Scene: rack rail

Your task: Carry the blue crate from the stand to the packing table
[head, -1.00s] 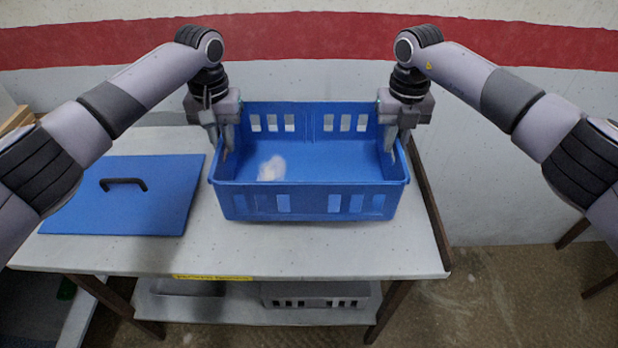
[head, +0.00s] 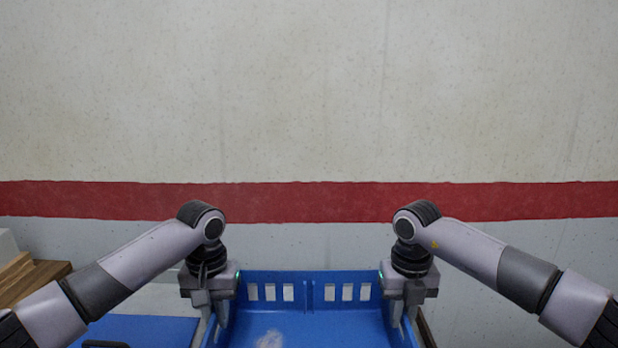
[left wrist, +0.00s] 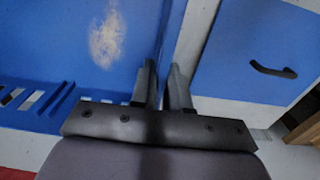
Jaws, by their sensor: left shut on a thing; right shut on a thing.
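The blue crate (head: 310,305) shows at the bottom of the head view, its near part cut off by the frame edge. A pale whitish thing or patch (head: 270,339) lies on its floor. My left gripper (head: 214,322) is shut on the crate's left wall, and my right gripper (head: 404,322) is shut on its right wall. In the left wrist view the two fingers (left wrist: 163,85) pinch the wall of the crate (left wrist: 60,60). Whether the crate rests on the surface below or hangs above it cannot be told.
A blue lid (left wrist: 245,50) with a black handle lies left of the crate on a pale tabletop (left wrist: 205,104). Wooden pieces (head: 28,280) stand at the far left. A wall with a red stripe (head: 310,202) closes off the back.

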